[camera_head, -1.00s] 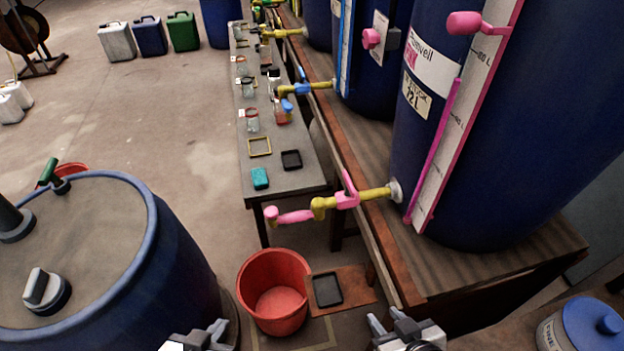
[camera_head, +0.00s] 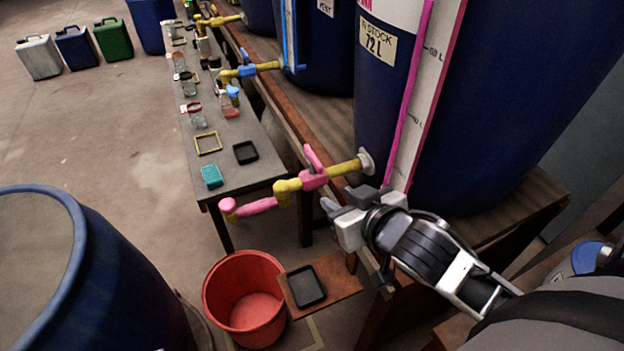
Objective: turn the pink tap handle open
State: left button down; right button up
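The pink tap handle (camera_head: 315,178) sits on a yellow tap (camera_head: 345,168) that comes out of the big blue vat (camera_head: 480,150). Its short lever stands up, tilted to the left. The tap's outlet runs left and ends in a pink spout (camera_head: 250,207). My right gripper (camera_head: 344,200) is just below and to the right of the handle, near the tap and the bench edge. Its fingers look apart, with nothing between them. I see no contact with the handle. My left gripper is out of view.
A red bucket (camera_head: 245,300) stands on the floor below the spout, beside a black tray (camera_head: 306,286) on a brown board. A blue tap (camera_head: 245,72) is farther back. A narrow table (camera_head: 225,160) with small items stands left of the bench. A blue drum (camera_head: 110,290) fills the lower left.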

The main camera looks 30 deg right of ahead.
aim_at(316, 159)
jog(key=shift+m+t+h, duration=0.5)
jog(key=r+x, duration=0.1)
jog(key=x, duration=0.4)
jog(key=d+b+x, duration=0.1)
jog(key=x, duration=0.4)
jog(key=w+r+b+x, duration=0.1)
jog(key=x, duration=0.4)
jog(key=shift+w+d+r, duration=0.2)
jog(key=shift+r, duration=0.1)
grip_shut()
